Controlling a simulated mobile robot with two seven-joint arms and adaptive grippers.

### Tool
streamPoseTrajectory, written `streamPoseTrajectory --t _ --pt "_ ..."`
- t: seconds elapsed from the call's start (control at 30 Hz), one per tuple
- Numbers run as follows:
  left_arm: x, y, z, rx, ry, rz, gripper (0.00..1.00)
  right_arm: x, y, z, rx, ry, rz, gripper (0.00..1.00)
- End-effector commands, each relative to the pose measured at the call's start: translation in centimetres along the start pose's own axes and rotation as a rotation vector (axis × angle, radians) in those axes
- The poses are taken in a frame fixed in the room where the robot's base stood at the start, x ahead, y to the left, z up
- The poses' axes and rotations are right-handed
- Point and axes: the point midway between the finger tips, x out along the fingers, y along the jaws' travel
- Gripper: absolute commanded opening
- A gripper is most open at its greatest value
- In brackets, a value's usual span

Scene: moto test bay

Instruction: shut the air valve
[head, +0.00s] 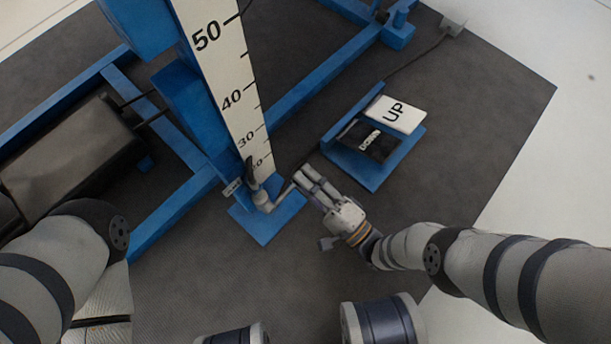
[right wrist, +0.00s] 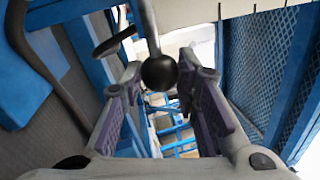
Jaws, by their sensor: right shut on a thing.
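The air valve (head: 263,203) is a small grey fitting at the foot of the white scale post, above a blue base plate. A thin metal lever (head: 285,191) reaches from it toward my right gripper (head: 304,180). In the right wrist view the lever (right wrist: 147,25) ends in a black ball knob (right wrist: 160,73) between the fingers of my right gripper (right wrist: 163,95). The right gripper is shut on this knob. In the head view the fingers hide the knob. My left arm shows at the left edge, but its gripper is out of view.
A blue pedal stand (head: 376,178) with a white UP pedal (head: 395,114) and a black pedal (head: 367,140) stands right of the gripper. The numbered scale post (head: 225,75) and blue frame (head: 165,215) stand close on the left. Dark floor mat (head: 480,130) is clear farther right.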

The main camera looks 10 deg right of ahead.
Motion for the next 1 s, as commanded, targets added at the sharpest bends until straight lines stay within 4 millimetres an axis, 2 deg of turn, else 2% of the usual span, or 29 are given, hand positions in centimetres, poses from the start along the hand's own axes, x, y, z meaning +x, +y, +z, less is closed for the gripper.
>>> streamPoseTrajectory --t 0.27,0.3,0.37,0.67,0.77,1.0 --pt "0.0 0.0 0.0 0.0 0.0 0.0 0.0 -0.1 0.2 0.1 0.005 0.001 0.007 0.0" --pt "0.0 0.0 0.0 0.0 0.0 0.0 0.0 -0.1 0.2 0.1 0.005 0.001 0.007 0.35" --pt "0.0 0.0 0.0 0.0 0.0 0.0 0.0 -0.1 0.2 0.1 0.005 0.001 0.007 0.49" --pt "0.0 0.0 0.0 0.0 0.0 0.0 0.0 -0.2 0.1 0.0 0.003 0.001 0.004 0.49" --pt "0.0 0.0 0.0 0.0 0.0 0.0 0.0 -1.6 0.2 0.0 0.003 0.001 0.008 0.49" --pt "0.0 0.0 0.0 0.0 0.0 0.0 0.0 -6.5 0.2 0.1 0.002 0.002 0.007 0.49"
